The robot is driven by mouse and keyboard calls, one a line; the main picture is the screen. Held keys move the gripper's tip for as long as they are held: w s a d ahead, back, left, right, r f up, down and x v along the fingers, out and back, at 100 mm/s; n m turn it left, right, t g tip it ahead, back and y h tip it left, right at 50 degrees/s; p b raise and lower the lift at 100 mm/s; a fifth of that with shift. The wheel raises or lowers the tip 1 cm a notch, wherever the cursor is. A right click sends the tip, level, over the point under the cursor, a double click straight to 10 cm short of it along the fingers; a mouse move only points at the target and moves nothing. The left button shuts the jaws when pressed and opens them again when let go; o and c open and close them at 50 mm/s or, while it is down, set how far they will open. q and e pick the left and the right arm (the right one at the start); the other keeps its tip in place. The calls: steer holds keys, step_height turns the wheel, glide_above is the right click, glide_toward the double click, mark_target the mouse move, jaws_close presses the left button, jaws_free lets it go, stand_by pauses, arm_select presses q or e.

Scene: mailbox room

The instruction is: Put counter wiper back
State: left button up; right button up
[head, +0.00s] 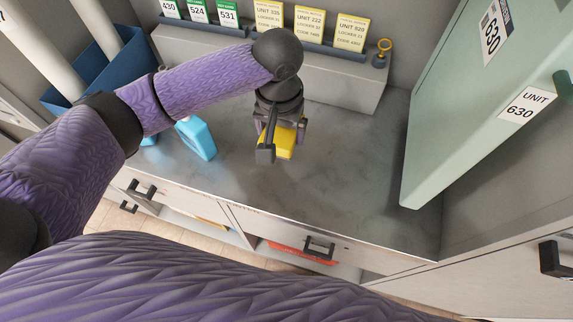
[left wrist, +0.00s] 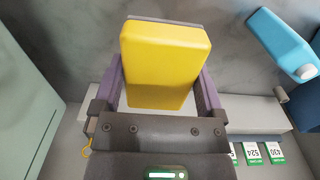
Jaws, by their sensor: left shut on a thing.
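The counter wiper, a yellow block (left wrist: 165,60), is between the fingers of my left gripper (head: 279,140). In the head view its yellow side (head: 283,147) shows below the gripper, over the grey counter (head: 330,185). My left gripper is shut on it, with one finger on each side in the left wrist view. I cannot tell for certain whether the wiper touches the counter. My right gripper is not in view.
A grey ledge (head: 340,85) at the back holds green-and-white and yellow cards (head: 309,24). A green door marked 630 (head: 450,110) stands at the right. The counter's front right is clear.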

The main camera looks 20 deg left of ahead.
arm_select(q)
steer(key=b, duration=0.3)
glide_toward(282, 174)
step_height(282, 174, down, 7)
steer(key=b, duration=0.4)
steer(key=shift+r+b, duration=0.2)
steer(key=shift+b, duration=0.1)
steer(key=shift+f, duration=0.25)
steer(key=shift+r, duration=0.2)
steer(key=o, duration=0.9)
steer(key=shift+f, duration=0.15)
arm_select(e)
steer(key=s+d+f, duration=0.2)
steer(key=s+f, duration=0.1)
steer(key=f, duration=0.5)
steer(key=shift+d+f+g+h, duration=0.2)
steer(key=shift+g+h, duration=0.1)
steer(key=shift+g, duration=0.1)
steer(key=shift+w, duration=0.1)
